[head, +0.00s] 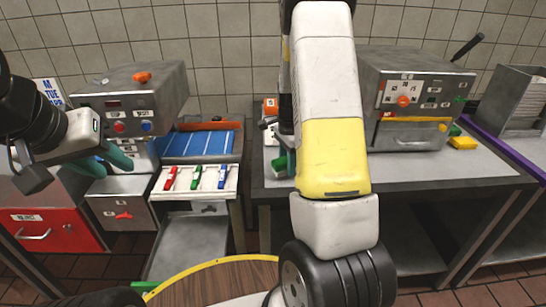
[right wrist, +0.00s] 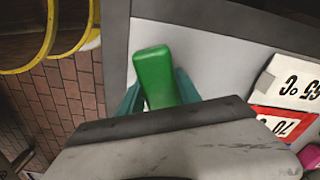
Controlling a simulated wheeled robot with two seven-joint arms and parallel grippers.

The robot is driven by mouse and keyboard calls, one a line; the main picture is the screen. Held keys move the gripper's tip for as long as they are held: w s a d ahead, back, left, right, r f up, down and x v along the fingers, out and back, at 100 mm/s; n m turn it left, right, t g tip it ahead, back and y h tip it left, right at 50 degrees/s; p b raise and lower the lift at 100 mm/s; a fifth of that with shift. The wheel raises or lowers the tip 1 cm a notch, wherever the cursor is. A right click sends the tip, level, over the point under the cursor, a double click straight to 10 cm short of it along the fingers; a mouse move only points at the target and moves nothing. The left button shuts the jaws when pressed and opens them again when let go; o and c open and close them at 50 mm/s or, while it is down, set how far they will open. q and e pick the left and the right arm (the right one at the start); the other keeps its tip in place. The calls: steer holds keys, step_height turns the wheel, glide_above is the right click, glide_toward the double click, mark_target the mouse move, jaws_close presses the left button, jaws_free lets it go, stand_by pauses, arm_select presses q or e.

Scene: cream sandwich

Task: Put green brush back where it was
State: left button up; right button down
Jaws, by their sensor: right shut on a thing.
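The green brush (right wrist: 155,75) shows in the right wrist view as a green block-like piece between the two teal fingers. My right gripper (right wrist: 158,92) is shut on it, above a light grey surface. Its bristles cannot be made out. In the head view my right arm hides most of that gripper; a bit of green (head: 280,164) shows beside the arm at the left end of the right table. My left gripper (head: 103,161) is at the left, in front of the left machine, its teal fingers apart and empty.
A white rack (head: 205,190) holds red, green and blue handled items. A blue-striped tray (head: 197,144) lies behind it. Machines stand at left (head: 133,95) and right (head: 415,97). White number cards (right wrist: 290,85) lie right of the brush in the wrist view. A round wooden table (head: 215,280) is in front.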

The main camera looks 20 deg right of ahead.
steer(key=shift+f, duration=0.95)
steer(key=c, duration=0.9)
jaws_free()
steer(key=shift+f, duration=0.15)
steer(key=shift+o, duration=0.2)
